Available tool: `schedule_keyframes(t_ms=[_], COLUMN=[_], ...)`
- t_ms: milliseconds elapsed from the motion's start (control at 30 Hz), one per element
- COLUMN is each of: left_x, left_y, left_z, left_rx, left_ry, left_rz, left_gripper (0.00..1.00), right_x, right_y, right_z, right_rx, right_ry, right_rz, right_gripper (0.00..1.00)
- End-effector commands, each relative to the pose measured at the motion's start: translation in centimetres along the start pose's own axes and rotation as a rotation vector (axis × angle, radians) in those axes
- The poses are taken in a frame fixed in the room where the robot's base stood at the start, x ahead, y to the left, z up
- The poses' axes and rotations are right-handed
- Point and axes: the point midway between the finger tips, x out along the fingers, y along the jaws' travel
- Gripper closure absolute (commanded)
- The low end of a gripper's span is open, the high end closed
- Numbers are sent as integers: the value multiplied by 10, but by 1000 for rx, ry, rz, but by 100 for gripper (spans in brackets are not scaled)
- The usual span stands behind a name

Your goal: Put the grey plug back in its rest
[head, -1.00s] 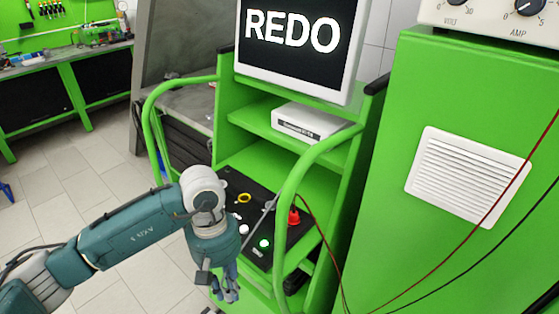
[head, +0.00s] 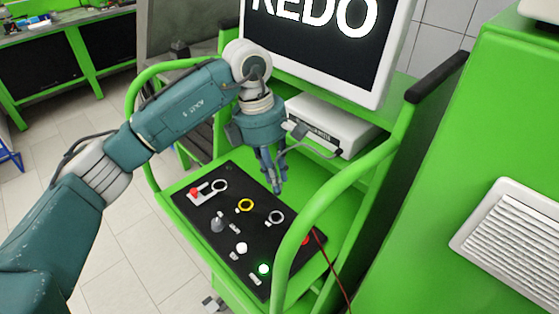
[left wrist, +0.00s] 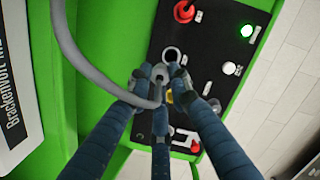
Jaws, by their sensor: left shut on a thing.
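My left gripper (head: 276,184) has three blue fingers and points down above the black panel (head: 181,197). In the left wrist view its fingertips (left wrist: 160,78) are shut on the grey plug (left wrist: 158,74), with a thick grey cable (left wrist: 72,43) curving away from it. In the head view the fingers hide the plug. A pale grey ring (head: 277,218) on the panel lies just below the fingertips; it also shows beside the plug in the left wrist view (left wrist: 172,53). The plug looks apart from the ring; its height above the panel is unclear. My right gripper is not in view.
The panel also carries a yellow ring (head: 246,205), another pale ring (head: 219,186), a red switch (head: 195,193), a grey knob (head: 217,223), a white button (head: 242,248) and a lit green button (head: 264,269). Green rails (head: 330,205) flank the panel.

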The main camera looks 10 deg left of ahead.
Motion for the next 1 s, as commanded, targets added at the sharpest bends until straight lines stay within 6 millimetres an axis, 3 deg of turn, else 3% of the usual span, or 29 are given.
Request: schedule_keyframes(t_ms=[133, 300, 433, 533, 767, 867, 1000], left_x=[5, 17, 30, 40, 64, 71, 76], left_y=[0, 0, 0, 0, 1, 1, 1], left_z=[-1, -3, -5, -7, -11, -12, -13], left_rx=[2, 3, 3, 3, 4, 3, 3], left_ry=[0, -1, 0, 0, 0, 0, -1], left_rz=[-1, -1, -1, -1, 0, 0, 1], left_gripper=[100, 100, 100, 100, 100, 100, 100], right_x=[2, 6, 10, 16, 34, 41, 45], right_y=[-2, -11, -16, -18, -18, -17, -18], right_z=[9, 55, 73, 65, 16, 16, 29], right_rx=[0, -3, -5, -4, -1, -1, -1], right_ry=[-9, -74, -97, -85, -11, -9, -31], right_rz=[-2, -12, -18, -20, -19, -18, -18], right_gripper=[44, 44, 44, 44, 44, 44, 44])
